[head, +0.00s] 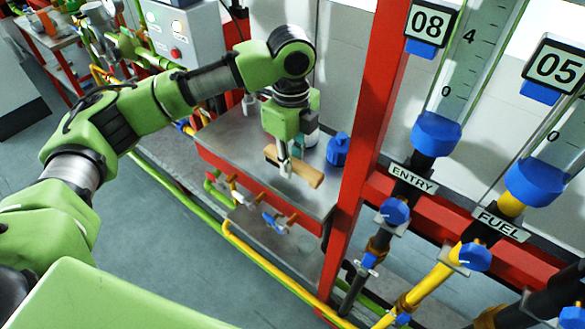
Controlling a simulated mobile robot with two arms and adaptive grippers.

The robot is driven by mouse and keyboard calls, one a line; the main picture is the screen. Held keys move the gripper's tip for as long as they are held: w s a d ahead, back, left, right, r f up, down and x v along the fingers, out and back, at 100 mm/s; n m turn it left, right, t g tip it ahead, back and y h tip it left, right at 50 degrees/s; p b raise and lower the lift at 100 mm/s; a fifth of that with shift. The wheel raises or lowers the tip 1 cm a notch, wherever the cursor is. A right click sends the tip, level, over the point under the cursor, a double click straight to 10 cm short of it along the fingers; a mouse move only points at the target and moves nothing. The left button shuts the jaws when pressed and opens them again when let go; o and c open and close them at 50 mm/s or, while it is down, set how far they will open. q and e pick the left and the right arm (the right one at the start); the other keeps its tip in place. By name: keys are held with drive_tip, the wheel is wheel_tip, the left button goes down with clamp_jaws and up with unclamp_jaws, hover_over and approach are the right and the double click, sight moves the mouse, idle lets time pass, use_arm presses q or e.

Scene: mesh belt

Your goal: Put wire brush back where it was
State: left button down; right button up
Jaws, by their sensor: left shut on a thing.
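My left gripper (286,170) points down over the grey metal bench top (225,137). It is shut on the wire brush (306,174), which shows as a tan wooden block lying across the fingers. The brush's bristles cannot be made out. I cannot tell whether the brush touches the bench or hangs just above it. My right gripper is not in view.
A blue container (338,150) stands right of the gripper, near a red post (362,150). A whitish bottle (311,138) is partly hidden behind the gripper. Yellow and green pipes with valves run below the bench front. The bench's left part is bare.

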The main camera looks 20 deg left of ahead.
sight(293, 181)
use_arm(q)
wheel_tip(293, 181, down, 2)
drive_tip(key=shift+d+f+p, duration=0.15)
drive_tip(key=shift+f+p, duration=0.05)
drive_tip(key=shift+p, duration=0.35)
drive_tip(key=shift+f, duration=0.5)
drive_tip(key=c, duration=1.9)
unclamp_jaws()
drive_tip(key=shift+f, duration=0.1)
drive_tip(key=shift+w+r, duration=0.1)
drive_tip(key=shift+r, duration=0.35)
wheel_tip(293, 181, up, 11)
drive_tip(key=shift+r+b, duration=0.2)
drive_tip(key=shift+b, duration=1.05)
